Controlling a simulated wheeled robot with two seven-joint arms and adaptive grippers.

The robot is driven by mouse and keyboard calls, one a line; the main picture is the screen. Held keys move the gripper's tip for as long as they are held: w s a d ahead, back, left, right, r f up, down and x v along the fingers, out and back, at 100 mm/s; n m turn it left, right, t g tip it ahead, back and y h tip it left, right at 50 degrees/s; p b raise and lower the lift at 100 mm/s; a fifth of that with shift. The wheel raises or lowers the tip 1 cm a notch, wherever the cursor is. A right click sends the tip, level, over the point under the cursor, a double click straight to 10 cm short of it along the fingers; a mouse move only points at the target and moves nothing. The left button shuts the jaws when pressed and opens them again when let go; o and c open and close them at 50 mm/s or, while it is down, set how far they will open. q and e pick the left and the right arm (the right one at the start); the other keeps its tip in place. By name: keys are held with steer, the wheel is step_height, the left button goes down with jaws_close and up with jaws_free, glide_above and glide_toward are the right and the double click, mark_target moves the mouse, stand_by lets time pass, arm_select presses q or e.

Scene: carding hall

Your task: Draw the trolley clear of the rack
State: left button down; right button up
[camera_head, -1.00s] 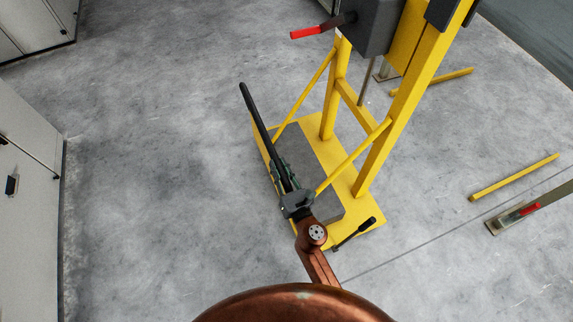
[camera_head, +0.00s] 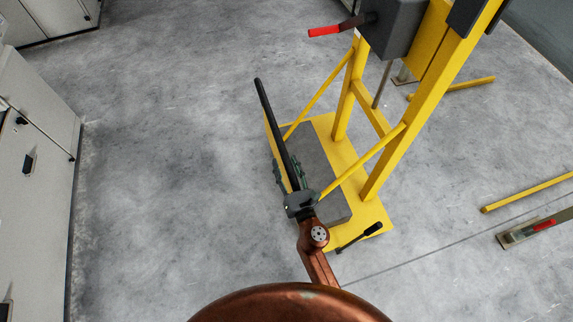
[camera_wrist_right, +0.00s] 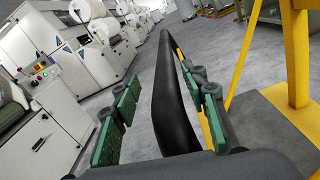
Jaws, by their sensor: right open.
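The trolley is a yellow upright frame on a yellow base (camera_head: 374,217) with a grey block on it, in the upper middle of the head view. A long black bar (camera_head: 267,107) slants along its left side. In the right wrist view the black bar (camera_wrist_right: 170,90) runs between the green finger pads. My right gripper (camera_head: 288,168) is open, with its fingers on either side of the bar; I cannot tell whether they touch it. It also shows in the right wrist view (camera_wrist_right: 167,105). My left gripper is not in view. I cannot make out a rack for certain.
Pale cabinets (camera_head: 40,150) stand along the left. Grey floor (camera_head: 170,150) between them and the trolley is clear. A red-handled lever (camera_head: 325,32) juts from the frame's grey box (camera_head: 394,30). Yellow bars (camera_head: 527,192) lie low at the right. White machines (camera_wrist_right: 90,45) line the wrist view's left.

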steer(key=shift+d, duration=0.1)
steer(key=shift+s+d, duration=0.2)
steer(key=shift+s, duration=0.3)
steer(key=v, duration=1.1)
